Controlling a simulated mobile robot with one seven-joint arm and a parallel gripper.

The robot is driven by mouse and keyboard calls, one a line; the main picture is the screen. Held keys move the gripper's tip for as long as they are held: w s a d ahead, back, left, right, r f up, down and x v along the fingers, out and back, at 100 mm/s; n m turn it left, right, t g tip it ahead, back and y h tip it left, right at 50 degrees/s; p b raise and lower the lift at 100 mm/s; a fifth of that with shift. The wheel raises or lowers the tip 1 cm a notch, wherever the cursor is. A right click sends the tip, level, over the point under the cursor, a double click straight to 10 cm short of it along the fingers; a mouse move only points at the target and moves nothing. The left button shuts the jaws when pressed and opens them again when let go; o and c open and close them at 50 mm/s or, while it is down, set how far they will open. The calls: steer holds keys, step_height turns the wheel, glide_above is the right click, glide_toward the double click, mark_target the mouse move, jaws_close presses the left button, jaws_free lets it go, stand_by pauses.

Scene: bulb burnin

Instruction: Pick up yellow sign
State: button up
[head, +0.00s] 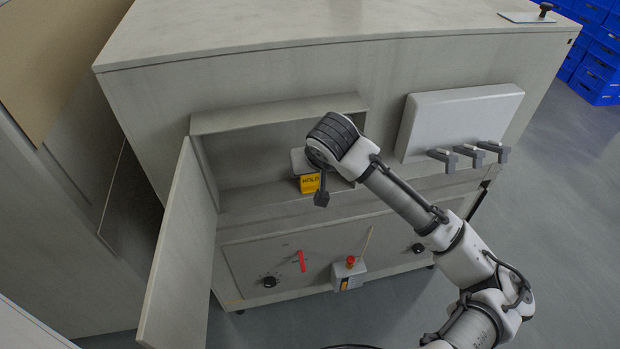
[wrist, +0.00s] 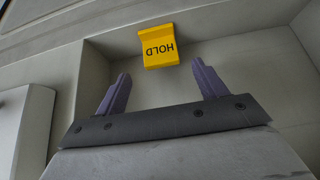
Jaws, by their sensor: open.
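The yellow sign (head: 310,184) with the word HOLD stands in the open recess of the grey cabinet, partly hidden by my arm in the head view. In the wrist view the yellow sign (wrist: 158,46) appears upside down, beyond the fingertips and between their lines. My gripper (wrist: 160,72) is open and empty, its two purple-grey fingers spread apart. In the head view my gripper (head: 320,190) reaches into the front of the recess, close to the sign; the gap to the sign is hard to judge.
The cabinet door (head: 180,250) hangs open at the left of the recess. A white panel (head: 455,122) and several grey handles (head: 470,153) are at the right. Below are a red lever (head: 302,261), black knobs and a small box with a red button (head: 349,270).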

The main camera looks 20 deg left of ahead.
mark_target(310, 184)
steer(key=shift+p+x, duration=0.8)
steer(key=shift+x, duration=2.2)
steer(key=shift+s, duration=0.25)
steer(key=shift+c, duration=0.4)
steer(key=c, duration=1)
